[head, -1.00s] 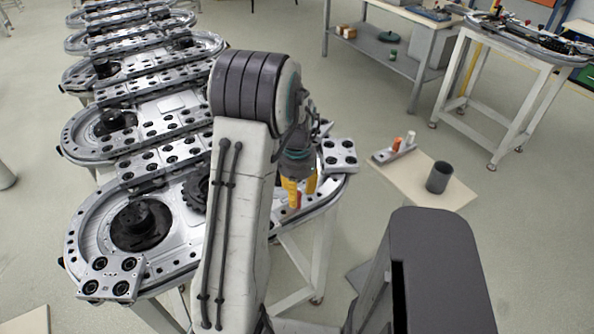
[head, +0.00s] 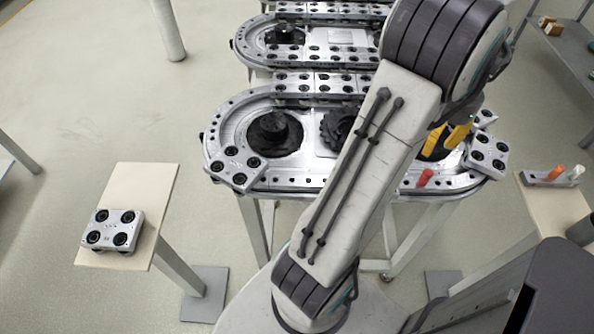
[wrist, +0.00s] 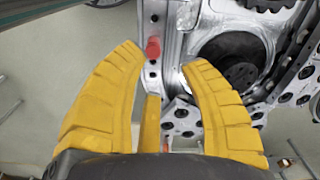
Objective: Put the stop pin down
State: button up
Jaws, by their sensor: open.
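The red stop pin (head: 424,177) stands at the near rim of the closest ring track (head: 330,185). In the wrist view the pin (wrist: 153,47) shows on the track's edge, past my fingertips. My gripper (head: 448,138) is open, with its yellow fingers apart and nothing held. It is above the right end of the track, up and right of the pin in the head view. In the wrist view the open fingers of my gripper (wrist: 163,60) spread to either side below the pin. I cannot tell whether the pin is fully seated.
A carrier with black rollers (head: 112,231) rests on a small beige table (head: 140,180) at left. Another carrier (head: 488,150) is at the track's right end. A holder with orange and white pins (head: 553,175) sits on a beige stand (head: 545,205) at right.

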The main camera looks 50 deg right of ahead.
jog(key=w+a+r+n+t+h, duration=0.1)
jog(key=w+a+r+n, duration=0.2)
jog(key=w+a+n, duration=0.45)
jog(key=w+a+r+n+h, duration=0.1)
jog(key=w+a+r+n, duration=0.25)
jog(key=w+a, duration=0.75)
jog(key=a+n+t+y, duration=0.2)
jog(key=a+n, duration=1.1)
jog(key=a, duration=0.8)
jog(key=shift+w+f+t, duration=0.2)
jog(key=shift+f+t, duration=0.2)
jog(key=shift+t, duration=0.2)
